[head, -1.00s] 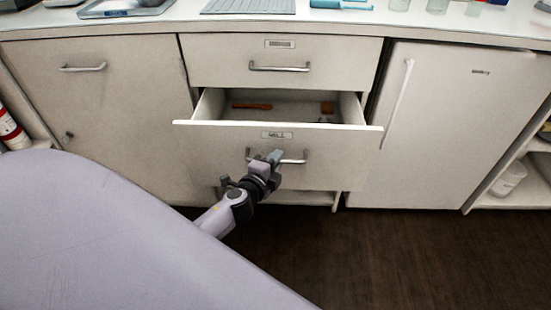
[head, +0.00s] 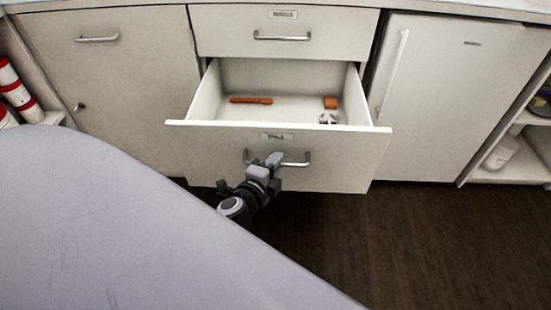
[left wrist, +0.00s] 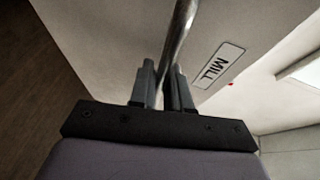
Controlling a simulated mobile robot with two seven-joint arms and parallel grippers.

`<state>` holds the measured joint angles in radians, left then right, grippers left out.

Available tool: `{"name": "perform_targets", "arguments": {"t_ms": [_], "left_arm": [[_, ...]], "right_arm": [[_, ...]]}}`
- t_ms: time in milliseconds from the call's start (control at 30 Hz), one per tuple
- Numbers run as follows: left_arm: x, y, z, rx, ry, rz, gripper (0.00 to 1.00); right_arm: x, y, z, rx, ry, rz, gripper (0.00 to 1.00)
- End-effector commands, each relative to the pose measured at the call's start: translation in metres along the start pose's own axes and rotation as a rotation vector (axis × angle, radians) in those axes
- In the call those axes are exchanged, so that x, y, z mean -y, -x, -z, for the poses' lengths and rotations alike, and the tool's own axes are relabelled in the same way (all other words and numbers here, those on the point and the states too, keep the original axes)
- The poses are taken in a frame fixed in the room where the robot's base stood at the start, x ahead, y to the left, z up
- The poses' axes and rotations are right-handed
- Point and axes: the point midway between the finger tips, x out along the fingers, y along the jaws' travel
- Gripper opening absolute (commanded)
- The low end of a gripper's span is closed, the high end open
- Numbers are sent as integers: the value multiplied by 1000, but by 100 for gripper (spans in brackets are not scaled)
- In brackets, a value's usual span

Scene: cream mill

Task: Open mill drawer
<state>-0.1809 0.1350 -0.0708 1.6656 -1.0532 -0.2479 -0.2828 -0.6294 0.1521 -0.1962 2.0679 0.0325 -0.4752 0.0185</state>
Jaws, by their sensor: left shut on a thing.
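The mill drawer (head: 330,172) is pulled well out of the cabinet, its inside showing from above. Its label (left wrist: 220,65) reads MILL in the left wrist view. My left gripper (head: 266,165) is shut on the drawer's metal bar handle (head: 294,162), near the handle's middle-left. In the left wrist view the two fingers (left wrist: 160,85) sit on either side of the bar (left wrist: 178,35). An orange-brown stick (head: 251,100), a small brown block (head: 330,102) and a pale notched part (head: 328,118) lie in the drawer. My right gripper is not in view.
A shut drawer (head: 330,38) is above. A shut cupboard door (head: 120,90) is on the left, a white door with a long upright handle (head: 450,100) on the right. Open shelves with a white container (head: 501,152) stand far right. Dark floor (head: 420,240) is clear in front.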

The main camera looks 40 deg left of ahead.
Motion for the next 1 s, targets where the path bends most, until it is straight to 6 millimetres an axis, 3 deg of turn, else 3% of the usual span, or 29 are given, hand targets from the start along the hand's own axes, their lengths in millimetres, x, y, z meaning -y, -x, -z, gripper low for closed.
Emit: {"name": "perform_targets", "arguments": {"t_ms": [467,500,567,1000], "left_arm": [[0,3,0,3,-2,1,0],[0,3,0,3,-2,1,20],[0,3,0,3,-2,0,38],[-1,12,1,0,0,0,38]], "right_arm": [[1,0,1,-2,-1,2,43],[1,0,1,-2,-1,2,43],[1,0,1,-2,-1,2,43],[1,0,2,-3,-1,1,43]]}}
